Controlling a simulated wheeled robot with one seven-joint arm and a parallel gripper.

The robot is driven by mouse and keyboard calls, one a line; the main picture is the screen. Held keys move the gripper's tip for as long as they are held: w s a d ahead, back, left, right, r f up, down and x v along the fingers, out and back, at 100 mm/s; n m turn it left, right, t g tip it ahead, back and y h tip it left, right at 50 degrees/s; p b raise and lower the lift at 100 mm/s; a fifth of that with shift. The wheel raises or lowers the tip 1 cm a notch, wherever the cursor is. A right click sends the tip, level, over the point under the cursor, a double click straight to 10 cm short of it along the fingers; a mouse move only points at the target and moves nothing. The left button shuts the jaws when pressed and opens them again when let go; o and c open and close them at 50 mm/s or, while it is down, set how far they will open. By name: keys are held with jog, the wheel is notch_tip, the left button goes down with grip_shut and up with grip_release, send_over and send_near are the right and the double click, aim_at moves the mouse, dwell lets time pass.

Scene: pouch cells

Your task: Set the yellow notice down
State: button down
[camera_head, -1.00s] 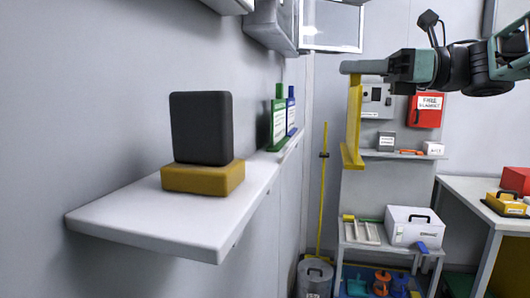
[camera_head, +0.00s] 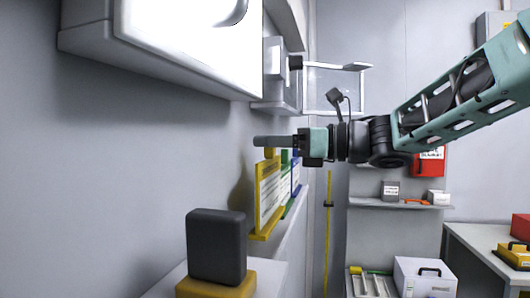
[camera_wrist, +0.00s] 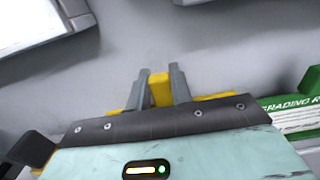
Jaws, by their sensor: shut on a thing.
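My gripper (camera_head: 272,141) is shut on the top tab of the yellow notice (camera_head: 269,196). The notice hangs upright below it, white printed face showing, over the wall shelf (camera_head: 270,272). It is between the black block and the green notice (camera_head: 288,195); the blue notice (camera_head: 297,178) is behind. I cannot tell whether its foot touches the shelf. In the wrist view the yellow tab (camera_wrist: 160,91) shows between the two grey fingers, and the green notice (camera_wrist: 288,113) lies to the right.
A black block (camera_head: 216,246) on a yellow base (camera_head: 215,288) stands at the near part of the shelf. A white-faced box (camera_head: 190,40) juts from the wall above. A grey cabinet with an open clear door (camera_head: 335,88) is beyond the gripper.

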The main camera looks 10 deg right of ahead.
aim_at(272, 160)
jog(key=shift+w+a+f+p, duration=0.1)
jog(key=shift+a+f+p, duration=0.15)
jog(key=shift+f, duration=0.35)
jog(key=shift+w+a+f+p, duration=0.15)
jog(key=shift+f+p, duration=0.1)
jog(key=shift+f, duration=0.3)
jog(key=shift+a+f+p, duration=0.2)
jog(key=shift+f+p, duration=0.05)
jog(key=shift+f, duration=0.35)
jog(key=c, duration=1.3)
grip_release()
jog(key=shift+o, duration=0.2)
jog(key=b+v, duration=0.3)
jog(key=v, duration=0.9)
jog(key=shift+b, duration=0.4)
